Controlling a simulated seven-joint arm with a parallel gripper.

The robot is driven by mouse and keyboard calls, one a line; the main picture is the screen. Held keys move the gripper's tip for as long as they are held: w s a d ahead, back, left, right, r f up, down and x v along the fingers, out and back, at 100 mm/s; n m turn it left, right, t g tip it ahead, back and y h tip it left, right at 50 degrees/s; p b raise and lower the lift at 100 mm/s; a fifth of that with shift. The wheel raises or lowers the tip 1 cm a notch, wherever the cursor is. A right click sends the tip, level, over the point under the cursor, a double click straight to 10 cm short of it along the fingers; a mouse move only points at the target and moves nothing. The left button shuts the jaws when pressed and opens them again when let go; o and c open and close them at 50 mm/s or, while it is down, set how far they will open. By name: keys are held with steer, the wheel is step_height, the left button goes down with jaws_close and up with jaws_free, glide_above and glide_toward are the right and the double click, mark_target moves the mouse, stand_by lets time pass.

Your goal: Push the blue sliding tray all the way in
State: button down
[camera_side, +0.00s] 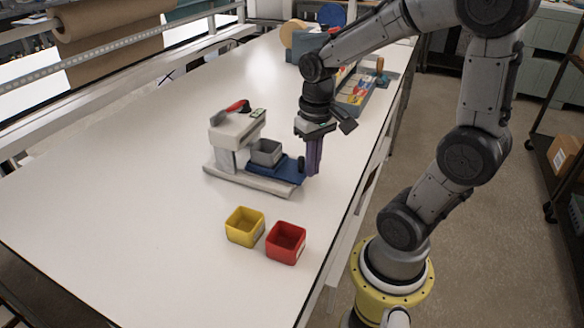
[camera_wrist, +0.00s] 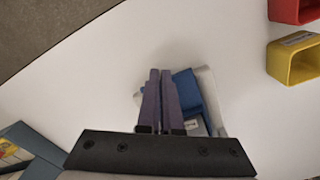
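The blue sliding tray (camera_side: 270,170) sticks out to the right from a small white press-like machine (camera_side: 232,130) in the side view, on its pale base plate (camera_side: 250,180). A grey open bin (camera_side: 266,152) sits on the tray. A dark round knob (camera_side: 301,163) shows at the tray's right end. My gripper (camera_side: 313,172) points down just right of that end; I cannot tell whether it touches. In the wrist view, its purple fingers (camera_wrist: 160,72) lie together with nothing seen between them, and the blue tray (camera_wrist: 187,90) is partly hidden behind them.
A yellow bin (camera_side: 245,227) and a red bin (camera_side: 286,243) stand in front of the machine. The machine has a red lever (camera_side: 238,105) on top. A grey organizer with colourful items (camera_side: 355,92) lies behind my gripper. The white table (camera_side: 120,220) is clear at left.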

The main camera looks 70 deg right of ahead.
mark_target(291, 170)
steer(key=shift+w+a+f, duration=0.1)
steer(key=shift+f, duration=0.35)
steer(key=shift+w, duration=2.85)
steer(key=shift+s, duration=0.4)
stand_by(0.6)
steer(key=shift+w+r, duration=0.2)
steer(key=shift+r, duration=3.55)
